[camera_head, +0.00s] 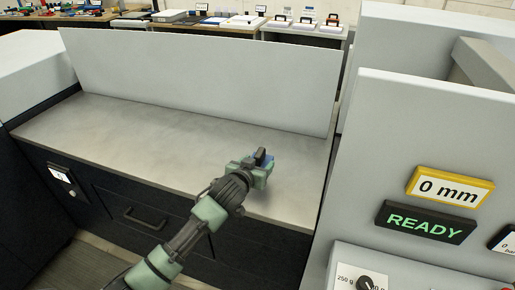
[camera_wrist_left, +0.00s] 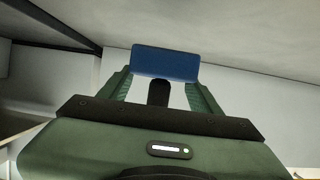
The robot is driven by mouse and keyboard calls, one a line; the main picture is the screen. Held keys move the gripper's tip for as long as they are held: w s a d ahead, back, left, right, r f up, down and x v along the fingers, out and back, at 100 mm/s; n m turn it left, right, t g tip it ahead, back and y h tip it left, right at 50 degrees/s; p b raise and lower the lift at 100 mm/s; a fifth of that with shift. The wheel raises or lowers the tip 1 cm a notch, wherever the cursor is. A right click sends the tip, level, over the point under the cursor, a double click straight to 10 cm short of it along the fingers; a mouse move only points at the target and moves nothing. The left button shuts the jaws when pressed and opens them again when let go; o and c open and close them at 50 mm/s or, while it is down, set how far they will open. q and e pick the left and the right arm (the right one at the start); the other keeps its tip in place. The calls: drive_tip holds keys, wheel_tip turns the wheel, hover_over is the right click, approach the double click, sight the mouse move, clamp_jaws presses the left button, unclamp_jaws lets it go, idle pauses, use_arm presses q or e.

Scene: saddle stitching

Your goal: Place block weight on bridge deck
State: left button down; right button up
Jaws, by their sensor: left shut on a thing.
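My left gripper (camera_head: 259,165) is over the right part of the grey worktop, near its front edge. It is shut on a blue block (camera_wrist_left: 165,63), which I take to be the block weight. In the left wrist view the block lies across the two green fingers of the gripper (camera_wrist_left: 160,84). In the head view only a small blue part of the block (camera_head: 268,157) shows; the gripper hides the rest. I cannot tell whether the block touches the worktop. I cannot pick out a bridge deck for certain. My right gripper is not in view.
The worktop (camera_head: 140,125) is otherwise bare. A tall pale panel (camera_head: 200,80) stands along its back. At the right a pale machine housing (camera_head: 380,150) carries a "0 mm" sign (camera_head: 450,188) and a "READY" sign (camera_head: 425,222). Benches with small items stand behind.

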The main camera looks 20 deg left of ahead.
use_arm(q)
drive_tip(key=shift+w+f, duration=0.1)
drive_tip(key=shift+f, duration=2.35)
drive_tip(key=shift+c, duration=1.6)
unclamp_jaws()
drive_tip(key=shift+f, duration=0.35)
drive_tip(key=shift+s, duration=0.2)
drive_tip(key=shift+r, duration=0.1)
drive_tip(key=b+v, duration=0.1)
drive_tip(key=v, duration=1.1)
